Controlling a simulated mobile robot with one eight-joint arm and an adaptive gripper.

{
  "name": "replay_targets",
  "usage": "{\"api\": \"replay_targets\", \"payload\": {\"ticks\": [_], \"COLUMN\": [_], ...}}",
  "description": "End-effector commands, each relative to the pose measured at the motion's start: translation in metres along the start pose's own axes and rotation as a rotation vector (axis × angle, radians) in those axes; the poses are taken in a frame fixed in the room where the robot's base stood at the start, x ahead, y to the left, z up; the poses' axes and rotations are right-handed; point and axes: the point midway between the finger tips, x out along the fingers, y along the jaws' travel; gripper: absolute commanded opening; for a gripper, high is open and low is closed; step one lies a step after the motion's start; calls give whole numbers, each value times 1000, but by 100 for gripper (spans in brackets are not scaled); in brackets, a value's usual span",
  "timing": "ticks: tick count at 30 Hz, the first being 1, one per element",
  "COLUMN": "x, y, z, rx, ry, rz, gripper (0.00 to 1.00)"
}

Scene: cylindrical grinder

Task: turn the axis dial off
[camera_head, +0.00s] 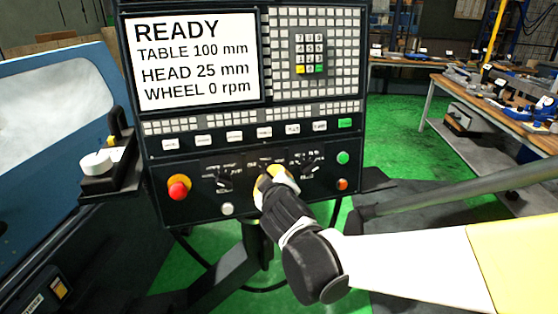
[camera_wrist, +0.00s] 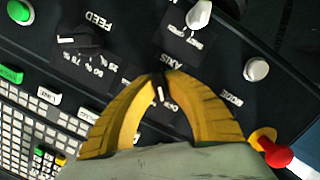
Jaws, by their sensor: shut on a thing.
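The black control panel (camera_head: 150,160) faces me, and its screen reads READY, TABLE 100 mm, HEAD 25 mm, WHEEL 0 rpm. My gripper (camera_head: 268,180) is at the lower middle of the panel. In the wrist view, which is upside down, the yellow fingers of my gripper (camera_wrist: 160,77) close around the axis dial (camera_wrist: 160,90), below the AXIS label. A white mark shows on the small dark dial between the fingers, with partly covered lettering near it. Much of the dial is hidden, so its exact setting is unclear.
The feed dial (camera_head: 309,168) is right of my gripper, and the mode dial (camera_head: 224,179) is left. A red emergency stop (camera_head: 178,187) sits farther left. A workbench (camera_head: 490,95) stands at the right.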

Motion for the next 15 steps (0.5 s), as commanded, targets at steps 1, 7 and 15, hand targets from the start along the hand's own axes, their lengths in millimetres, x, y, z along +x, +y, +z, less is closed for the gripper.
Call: {"api": "replay_targets", "payload": {"ticks": [1,7,15], "x": [0,0,0], "y": [0,0,0], "z": [0,0,0], "rx": [-5,-13,-12], "ry": [-1,-1,-1], "rz": [1,2,2], "gripper": [0,0,25]}}
